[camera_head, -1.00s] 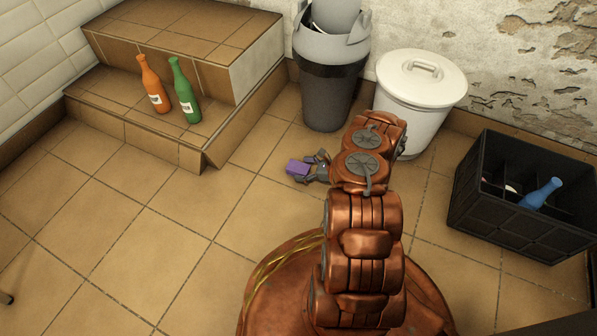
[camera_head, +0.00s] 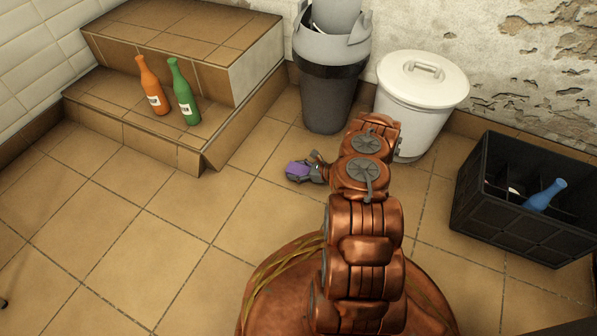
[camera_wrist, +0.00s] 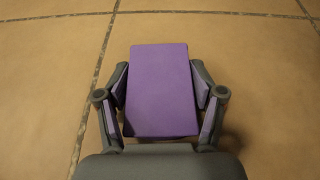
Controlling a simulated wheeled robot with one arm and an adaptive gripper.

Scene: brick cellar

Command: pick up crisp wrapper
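The crisp wrapper (camera_wrist: 160,90) is a flat-faced purple block, seen large between my fingers in the wrist view. In the head view the wrapper (camera_head: 298,170) is a small purple patch at the floor in front of the grey bin. My gripper (camera_wrist: 160,88) has its grey fingers against the wrapper's left and right sides. It also shows in the head view (camera_head: 308,171), partly hidden by my arm. The wrapper's underside is hidden, so I cannot tell whether it touches the floor.
A grey bin (camera_head: 328,95) and a white lidded bin (camera_head: 420,85) stand behind. A black crate (camera_head: 520,225) holding a blue bottle (camera_head: 545,194) is at right. Orange (camera_head: 152,85) and green (camera_head: 183,92) bottles stand on the tiled step (camera_head: 120,115).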

